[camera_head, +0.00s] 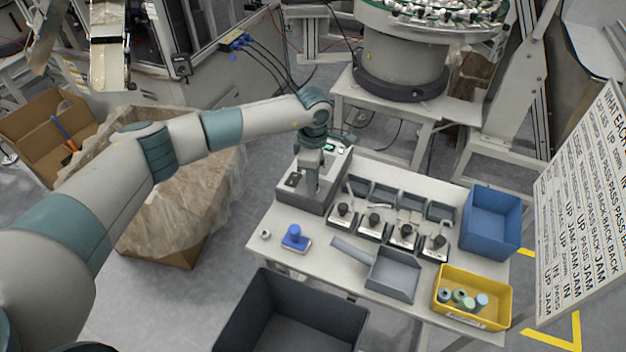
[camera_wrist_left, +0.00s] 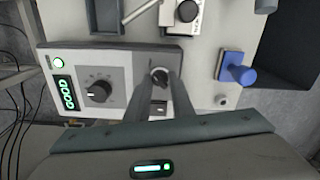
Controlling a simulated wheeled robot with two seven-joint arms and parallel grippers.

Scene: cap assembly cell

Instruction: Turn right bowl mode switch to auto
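A grey control box (camera_head: 335,182) stands at the back left of the table. My left gripper (camera_head: 312,190) points down over it and hides part of its face. In the left wrist view the box (camera_wrist_left: 120,62) shows a small dark rotary switch (camera_wrist_left: 159,76) between my left fingertips (camera_wrist_left: 158,73). The fingers are apart, one on each side of it; I cannot tell whether they touch it. A larger black knob (camera_wrist_left: 97,91) with a pointer sits beside it. I cannot read any switch labels or setting. My right gripper is not in view.
The box has a green display (camera_wrist_left: 65,93) and a lit green button (camera_wrist_left: 58,63). A blue stamp-like block (camera_head: 295,238), a grey scoop tray (camera_head: 392,275), a blue bin (camera_head: 490,222) and a yellow bin (camera_head: 472,297) are on the table. Several black-knobbed fixtures stand mid-table.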

